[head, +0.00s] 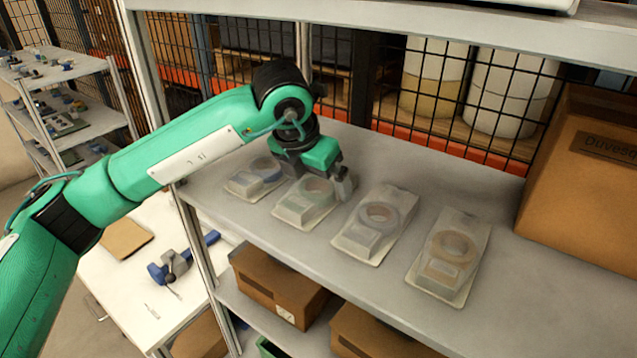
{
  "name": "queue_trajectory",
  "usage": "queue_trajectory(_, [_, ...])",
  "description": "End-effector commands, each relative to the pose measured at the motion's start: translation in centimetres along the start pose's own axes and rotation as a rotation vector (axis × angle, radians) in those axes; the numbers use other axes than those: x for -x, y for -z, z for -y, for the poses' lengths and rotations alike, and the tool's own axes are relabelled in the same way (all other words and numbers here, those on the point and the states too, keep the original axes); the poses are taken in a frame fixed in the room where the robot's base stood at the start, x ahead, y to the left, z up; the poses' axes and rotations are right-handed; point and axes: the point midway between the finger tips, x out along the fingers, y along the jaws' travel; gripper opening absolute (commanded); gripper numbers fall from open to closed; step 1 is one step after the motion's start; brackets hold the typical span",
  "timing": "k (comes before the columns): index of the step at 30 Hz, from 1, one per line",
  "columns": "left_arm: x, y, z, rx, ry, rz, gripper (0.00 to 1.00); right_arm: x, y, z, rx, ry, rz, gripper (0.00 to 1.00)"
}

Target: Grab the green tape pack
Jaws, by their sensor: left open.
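The green tape pack (305,206) lies flat on the grey shelf (330,262), a clear blister pack with a pale green ring inside. My left gripper (318,183) is open at the far end of this pack, with its fingers apart and pointing down. One finger shows to the right of the pack and the other near its left far side. I cannot tell whether they touch it. Part of the pack's far end is hidden by the gripper. My right gripper is not in view.
A blue tape pack (255,180) lies just left of the green one. A whitish pack (374,224) and a tan pack (449,258) lie to the right. A cardboard box (590,190) stands at the right end, and wire mesh runs behind the shelf.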

Motion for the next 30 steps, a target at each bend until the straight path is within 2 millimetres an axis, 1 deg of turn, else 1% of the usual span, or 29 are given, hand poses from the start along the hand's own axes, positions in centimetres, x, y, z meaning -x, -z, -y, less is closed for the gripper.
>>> queue_trajectory(1, [-0.26,-0.03,0.03,0.000,0.001,-0.002,0.99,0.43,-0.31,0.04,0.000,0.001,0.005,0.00])
queue_trajectory(4, [-0.71,0.00,0.02,-0.001,0.000,0.001,0.99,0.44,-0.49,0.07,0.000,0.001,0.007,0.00])
queue_trajectory(9, [-0.78,0.02,0.02,-0.001,0.000,0.001,0.99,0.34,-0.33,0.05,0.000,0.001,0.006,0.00])
queue_trajectory(11, [-0.77,0.02,0.02,-0.001,0.000,0.001,0.90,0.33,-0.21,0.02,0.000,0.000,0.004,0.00])
queue_trajectory(12, [-0.77,0.02,0.02,-0.001,0.000,0.001,0.82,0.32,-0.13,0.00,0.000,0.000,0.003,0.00])
queue_trajectory(14, [-0.76,0.02,0.02,-0.001,0.000,0.001,0.70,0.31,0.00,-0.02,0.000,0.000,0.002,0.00])
queue_trajectory(15, [-0.76,0.02,0.02,-0.001,0.000,0.001,0.62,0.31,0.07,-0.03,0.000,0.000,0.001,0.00])
queue_trajectory(18, [-0.73,0.01,0.02,-0.001,0.000,0.001,0.46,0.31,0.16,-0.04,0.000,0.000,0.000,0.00])
queue_trajectory(26, [-0.67,-0.02,0.02,-0.001,0.000,0.002,0.46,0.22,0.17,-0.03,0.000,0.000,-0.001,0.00])
queue_trajectory(30, [-0.33,-0.18,0.02,-0.001,0.000,0.002,0.46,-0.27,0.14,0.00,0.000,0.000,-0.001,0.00])
